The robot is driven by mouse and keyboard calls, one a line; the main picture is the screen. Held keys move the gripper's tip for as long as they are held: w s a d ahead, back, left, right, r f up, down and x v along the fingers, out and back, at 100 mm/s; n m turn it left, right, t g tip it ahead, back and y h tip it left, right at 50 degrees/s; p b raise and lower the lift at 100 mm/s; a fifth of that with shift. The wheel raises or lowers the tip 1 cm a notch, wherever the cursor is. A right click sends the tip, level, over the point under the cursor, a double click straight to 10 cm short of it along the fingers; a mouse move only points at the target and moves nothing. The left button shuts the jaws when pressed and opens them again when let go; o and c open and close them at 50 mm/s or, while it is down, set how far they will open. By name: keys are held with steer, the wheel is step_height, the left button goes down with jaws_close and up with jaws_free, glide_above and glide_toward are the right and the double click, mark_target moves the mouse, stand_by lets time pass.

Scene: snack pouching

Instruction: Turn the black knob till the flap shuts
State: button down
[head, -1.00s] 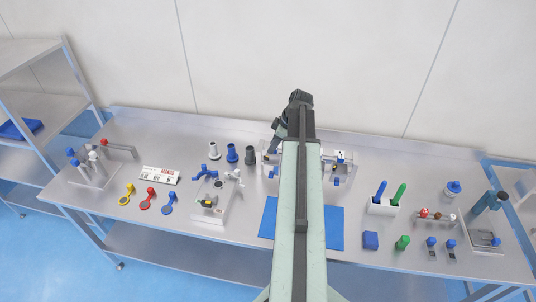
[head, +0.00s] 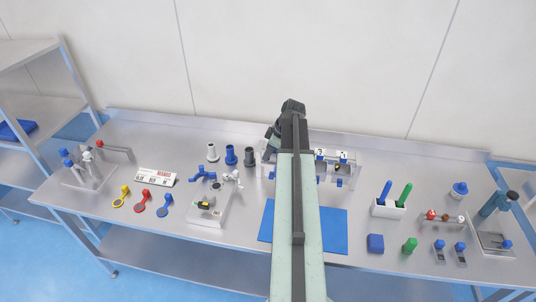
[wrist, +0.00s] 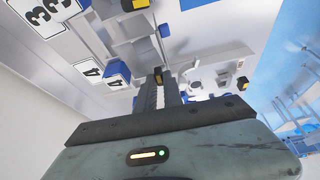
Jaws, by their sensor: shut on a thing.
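A numbered device (head: 350,172) stands at the back middle of the table, partly hidden behind my arm. My gripper (wrist: 159,82) is shut on a small dark piece that looks like the black knob (wrist: 158,72). The fingers hide much of it. In the head view my arm hides the gripper and knob. I cannot tell which part is the flap or how far it stands open.
A blue mat (head: 334,230) lies in front of the device. A white fixture (head: 212,212) stands to the left, with several upright fittings behind it. A white holder with blue and green handles (head: 388,210) stands to the right. Little room is free around the device.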

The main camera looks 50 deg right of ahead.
steer(key=shift+a+f+m, duration=0.1)
steer(key=shift+a+m, duration=0.1)
steer(key=shift+m, duration=0.1)
steer(key=m+h, duration=0.1)
steer(key=m, duration=0.1)
steer(key=shift+s+a+m, duration=0.1)
steer(key=shift+a+m, duration=0.05)
steer(key=shift+m, duration=0.25)
steer(key=m+h, duration=0.1)
steer(key=m, duration=0.2)
steer(key=m+h, duration=0.1)
steer(key=m, duration=0.2)
steer(key=shift+a+h, duration=0.15)
steer(key=shift+h, duration=0.15)
steer(key=m, duration=0.2)
steer(key=m+h, duration=0.1)
steer(key=m, duration=0.1)
steer(key=shift+w+m+g+h, duration=0.2)
steer(key=shift+m+g+h, duration=0.1)
steer(key=shift+m+g, duration=0.1)
steer(key=m+g+h, duration=0.1)
steer(key=m, duration=0.3)
steer(key=shift+w+a+m, duration=0.1)
steer(key=shift+m, duration=0.3)
steer(key=shift+g, duration=0.3)
steer(key=c, duration=1.5)
jaws_free()
